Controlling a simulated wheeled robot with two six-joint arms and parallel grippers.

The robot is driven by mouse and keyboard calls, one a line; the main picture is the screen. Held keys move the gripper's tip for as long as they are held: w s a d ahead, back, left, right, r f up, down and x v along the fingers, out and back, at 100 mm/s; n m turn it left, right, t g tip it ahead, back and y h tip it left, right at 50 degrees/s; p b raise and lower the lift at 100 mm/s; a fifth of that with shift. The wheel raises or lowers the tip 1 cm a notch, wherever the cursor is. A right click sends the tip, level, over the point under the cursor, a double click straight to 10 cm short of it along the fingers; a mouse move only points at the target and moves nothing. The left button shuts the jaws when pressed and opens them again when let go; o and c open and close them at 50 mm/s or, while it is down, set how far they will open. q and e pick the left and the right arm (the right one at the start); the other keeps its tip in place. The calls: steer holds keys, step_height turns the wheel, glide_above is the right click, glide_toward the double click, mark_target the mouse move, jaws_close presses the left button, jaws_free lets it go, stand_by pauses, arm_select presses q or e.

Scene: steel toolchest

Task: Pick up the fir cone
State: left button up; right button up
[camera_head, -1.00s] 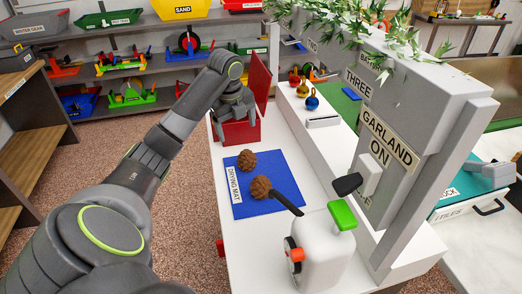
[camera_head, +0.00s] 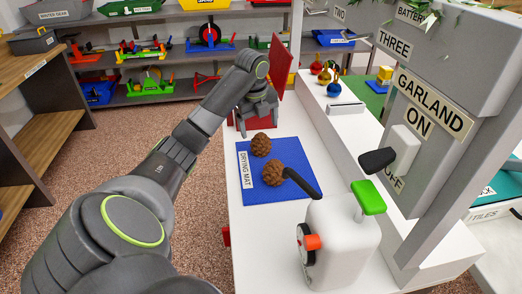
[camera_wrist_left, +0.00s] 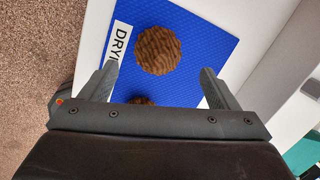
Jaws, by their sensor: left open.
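Two brown fir cones lie on the blue drying mat (camera_head: 285,150). My left gripper (camera_head: 258,112) is open and empty, pointing down in front of the red box (camera_head: 241,127), just beyond the far cone. In the left wrist view my gripper's two fingers (camera_wrist_left: 160,85) stand wide apart over the mat. One whole cone (camera_wrist_left: 158,50) shows ahead, between the finger lines; another cone (camera_wrist_left: 140,100) is mostly hidden by the gripper body. My right gripper is not in view.
A raised white ledge (camera_head: 345,130) with colored baubles (camera_head: 323,75) and a grey post (camera_head: 440,190) bound the right side. The red lid (camera_head: 280,80) stands open.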

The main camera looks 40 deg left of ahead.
mark_target(260, 135)
arm_select(q)
steer(key=shift+w+a+f, duration=0.1)
steer(key=shift+w+f, duration=0.15)
steer(key=shift+f, duration=1.35)
steer(key=f, duration=0.4)
steer(key=shift+w+f, duration=0.2)
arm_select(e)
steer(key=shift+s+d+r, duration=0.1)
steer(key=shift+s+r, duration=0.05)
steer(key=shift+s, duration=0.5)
arm_select(q)
steer(key=shift+r, duration=0.1)
steer(key=c, duration=1.1)
